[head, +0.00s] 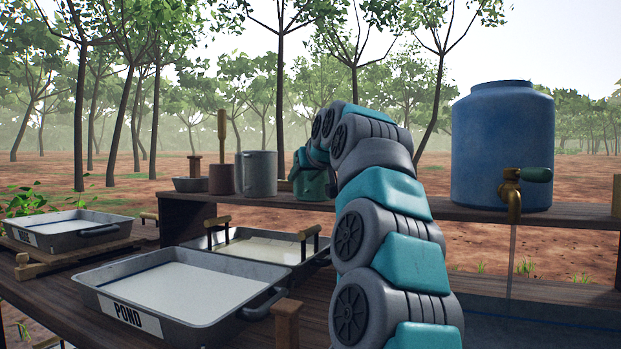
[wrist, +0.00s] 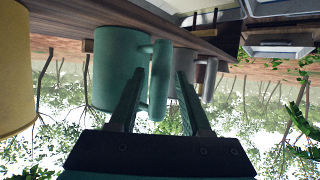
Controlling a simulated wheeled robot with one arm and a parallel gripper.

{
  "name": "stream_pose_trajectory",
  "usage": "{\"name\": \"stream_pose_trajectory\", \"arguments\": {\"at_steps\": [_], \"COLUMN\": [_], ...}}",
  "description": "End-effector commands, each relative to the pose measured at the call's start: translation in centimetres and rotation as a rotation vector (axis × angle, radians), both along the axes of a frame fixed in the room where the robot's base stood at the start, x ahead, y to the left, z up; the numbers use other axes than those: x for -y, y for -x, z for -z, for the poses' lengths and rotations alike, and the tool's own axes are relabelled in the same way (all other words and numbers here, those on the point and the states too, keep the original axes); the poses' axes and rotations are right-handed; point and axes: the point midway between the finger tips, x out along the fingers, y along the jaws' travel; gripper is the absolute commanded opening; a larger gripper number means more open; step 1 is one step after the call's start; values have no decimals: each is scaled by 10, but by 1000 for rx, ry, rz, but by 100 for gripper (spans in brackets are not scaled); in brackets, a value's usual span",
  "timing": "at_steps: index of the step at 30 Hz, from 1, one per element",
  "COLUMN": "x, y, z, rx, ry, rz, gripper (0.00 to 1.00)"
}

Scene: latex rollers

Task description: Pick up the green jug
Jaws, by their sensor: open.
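The green jug (head: 318,187) stands upright on the raised back shelf in the head view, partly hidden behind my arm. In the wrist view, which is upside down, the green jug (wrist: 114,60) is close, with its upright handle toward the right. My gripper (wrist: 160,74) is open, its two dark fingers pointing at the jug. The handle shows between the fingers, with the jug's body outside the left finger. I cannot tell whether either finger touches it. In the head view my arm's end reaches down by the jug, and the fingers are not clear.
A grey jug (head: 257,174) and a brown pot (head: 222,179) stand left of the green jug on the shelf (head: 420,207). A blue barrel (head: 502,145) with a tap stands right. Metal trays (head: 185,290) lie on the lower bench. A yellow container (wrist: 14,70) shows in the wrist view.

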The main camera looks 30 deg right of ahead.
Motion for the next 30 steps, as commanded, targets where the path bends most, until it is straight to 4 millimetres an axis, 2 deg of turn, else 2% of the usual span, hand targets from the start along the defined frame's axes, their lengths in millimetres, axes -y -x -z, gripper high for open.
{"name": "stream_pose_trajectory", "arguments": {"at_steps": [7, 16, 27, 29, 30], "x": [2, 3, 3, 3, 3], "y": [-30, -35, -35, -35, -35], "z": [10, 12, 12, 12, 12], "rx": [-3, 0, 0, -1, -1], "ry": [0, 1, 1, 0, 0], "rz": [-1, -1, -1, -1, -1], "gripper": [48, 48, 6, 0, 0]}}
